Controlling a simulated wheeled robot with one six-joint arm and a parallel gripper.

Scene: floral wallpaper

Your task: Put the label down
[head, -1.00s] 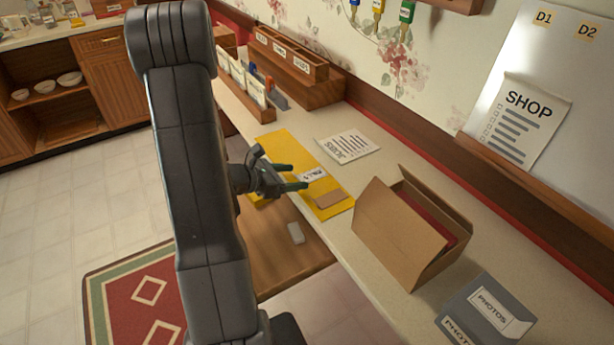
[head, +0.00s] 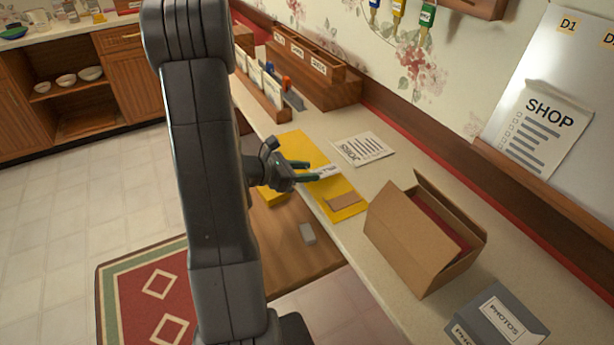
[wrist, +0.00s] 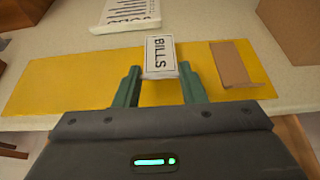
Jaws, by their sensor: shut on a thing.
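My gripper (head: 312,173) is shut on a small white label (head: 328,171) over the yellow mat (head: 292,143). In the wrist view the label (wrist: 160,57) reads "BILLS" and sits between my two green fingertips (wrist: 158,70). It overlaps the far edge of the mat (wrist: 60,82) in that view. I cannot tell whether the label touches the mat. A flat brown piece (wrist: 233,64) lies on the mat, right of the label in the wrist view; it also shows in the head view (head: 343,201).
A printed sheet (head: 362,148) lies behind the mat. An open cardboard box (head: 412,242) stands to the right, with a grey photo box (head: 497,318) nearer. Card holders (head: 262,95) and a labelled wooden organiser (head: 310,80) stand at the back left.

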